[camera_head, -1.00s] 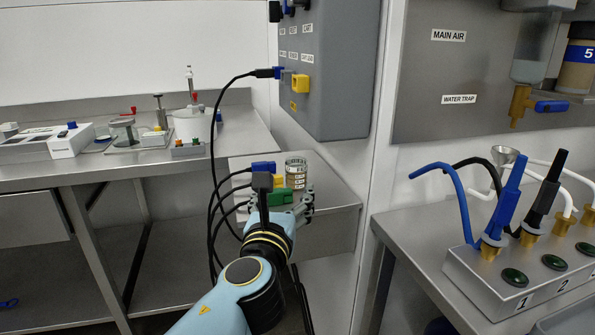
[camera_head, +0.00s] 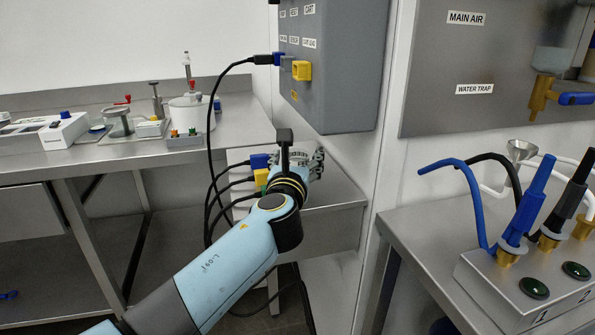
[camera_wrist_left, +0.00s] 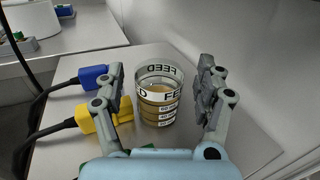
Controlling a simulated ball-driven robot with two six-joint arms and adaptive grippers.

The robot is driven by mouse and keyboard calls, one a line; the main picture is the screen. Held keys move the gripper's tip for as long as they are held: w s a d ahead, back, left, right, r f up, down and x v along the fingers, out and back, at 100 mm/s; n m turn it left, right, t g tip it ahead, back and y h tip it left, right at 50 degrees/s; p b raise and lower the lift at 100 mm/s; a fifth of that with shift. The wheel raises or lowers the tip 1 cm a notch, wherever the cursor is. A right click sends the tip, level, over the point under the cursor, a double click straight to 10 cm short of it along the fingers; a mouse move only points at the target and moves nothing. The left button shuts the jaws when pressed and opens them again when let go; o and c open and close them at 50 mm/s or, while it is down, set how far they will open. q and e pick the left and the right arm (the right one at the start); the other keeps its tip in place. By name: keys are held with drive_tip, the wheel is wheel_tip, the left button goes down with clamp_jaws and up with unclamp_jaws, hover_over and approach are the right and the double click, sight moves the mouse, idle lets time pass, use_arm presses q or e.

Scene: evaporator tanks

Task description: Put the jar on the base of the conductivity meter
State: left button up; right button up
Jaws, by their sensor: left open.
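The jar (camera_wrist_left: 158,95) is clear with a white FEED band and brownish contents. It stands upright on the small metal side table in the left wrist view. My left gripper (camera_wrist_left: 163,80) is open, with one finger on each side of the jar and visible gaps. In the head view my left gripper (camera_head: 303,160) is over the small table and mostly hides the jar. On the left bench are a white instrument (camera_head: 66,131) with a blue knob and a small stand (camera_head: 135,130); I cannot tell which is the conductivity meter. My right gripper is out of view.
Blue (camera_wrist_left: 93,75) and yellow (camera_wrist_left: 98,117) plugs with black cables lie left of the jar, close to the left finger. A grey wall box (camera_head: 335,65) hangs above the side table (camera_head: 335,195). A hose block (camera_head: 540,290) is at right.

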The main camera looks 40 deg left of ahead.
use_arm(q)
drive_tip(key=shift+w+a, duration=0.3)
drive_tip(key=shift+w, duration=0.1)
drive_tip(key=c, duration=1.4)
drive_tip(key=shift+r, duration=0.1)
